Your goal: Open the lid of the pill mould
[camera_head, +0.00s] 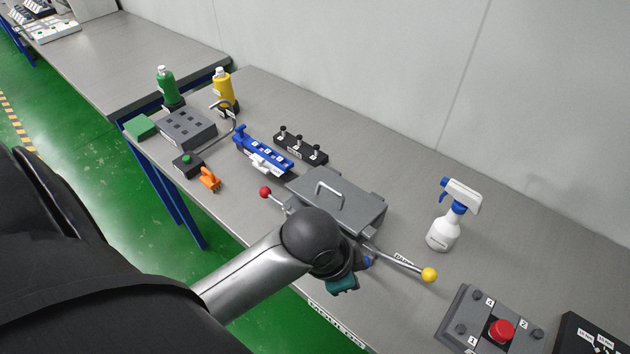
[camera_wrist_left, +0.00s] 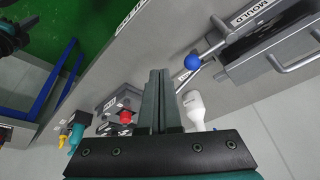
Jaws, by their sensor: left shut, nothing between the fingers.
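The pill mould, a grey box with a silver bar handle on its flat lid (camera_head: 340,192), sits mid-table in the head view, lid down. In the left wrist view the mould (camera_wrist_left: 270,62) is at the upper right, with a blue ball knob (camera_wrist_left: 192,62) on a rod at its side. My left gripper (camera_wrist_left: 157,72) is shut and empty. Its fingers point left of the blue knob in that view, apart from it as far as I can tell. In the head view my arm covers the mould's near corner and hides the fingertips. My right gripper is not seen.
Rods with a red ball (camera_head: 265,192) and a yellow ball (camera_head: 429,274) stick out beside the mould. A spray bottle (camera_head: 445,228) stands to the right, a red-button box (camera_head: 501,330) at lower right. A blue rack (camera_head: 262,150) and black block (camera_head: 300,146) stand behind left.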

